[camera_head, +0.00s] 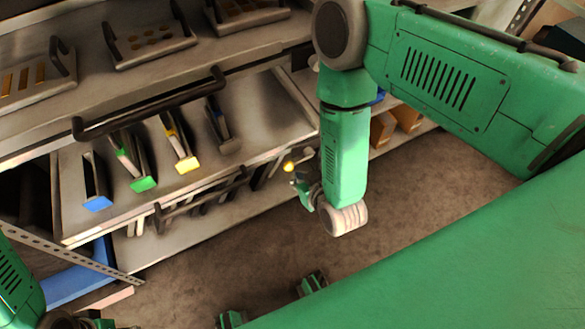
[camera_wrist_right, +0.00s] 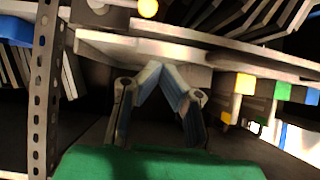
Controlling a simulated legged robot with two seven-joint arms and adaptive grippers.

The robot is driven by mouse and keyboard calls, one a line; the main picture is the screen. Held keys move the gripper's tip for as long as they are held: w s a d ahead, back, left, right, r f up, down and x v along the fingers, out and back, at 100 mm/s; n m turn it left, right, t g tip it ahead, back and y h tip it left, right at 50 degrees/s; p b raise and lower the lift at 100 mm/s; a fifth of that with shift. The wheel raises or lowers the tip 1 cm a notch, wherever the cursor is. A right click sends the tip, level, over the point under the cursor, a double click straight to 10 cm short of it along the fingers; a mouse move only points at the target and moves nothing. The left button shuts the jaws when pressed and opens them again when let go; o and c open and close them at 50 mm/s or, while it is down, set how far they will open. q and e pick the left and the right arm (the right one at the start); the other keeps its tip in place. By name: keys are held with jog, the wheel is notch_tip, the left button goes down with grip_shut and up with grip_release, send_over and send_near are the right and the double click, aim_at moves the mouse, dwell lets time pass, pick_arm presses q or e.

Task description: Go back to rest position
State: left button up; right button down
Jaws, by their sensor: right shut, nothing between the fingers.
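My right arm comes in from the upper right and hangs down in front of the shelf unit. My right gripper (camera_head: 300,184) is partly hidden beside the forearm in the head view. In the right wrist view, the fingertips of my right gripper (camera_wrist_right: 160,68) meet in a peak with nothing between them. They are near the edge of a grey shelf board (camera_wrist_right: 240,60). My left gripper cannot be made out; only green arm parts show at the lower left of the head view.
A pulled-out drawer (camera_head: 250,100) holds upright dies with blue (camera_head: 98,204), green (camera_head: 143,184) and yellow (camera_head: 188,164) ends. Handled plates (camera_head: 150,42) lie on the shelf above. A perforated upright (camera_wrist_right: 40,90) stands left in the wrist view. Brown floor (camera_head: 230,250) is open below.

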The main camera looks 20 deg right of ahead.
jog(key=shift+s+a+r, duration=0.1)
jog(key=shift+a, duration=0.2)
jog(key=s+d+r+g, duration=0.1)
jog(key=s+d+g, duration=0.2)
jog(key=s, duration=0.4)
jog(key=s+d+r+g, duration=0.2)
jog(key=s+d+g, duration=0.1)
jog(key=s, duration=0.4)
jog(key=s+d+r+g+h, duration=0.1)
jog(key=s+d+g, duration=0.3)
jog(key=s, duration=0.3)
jog(key=shift+r+g, duration=0.15)
jog(key=shift+g, duration=0.15)
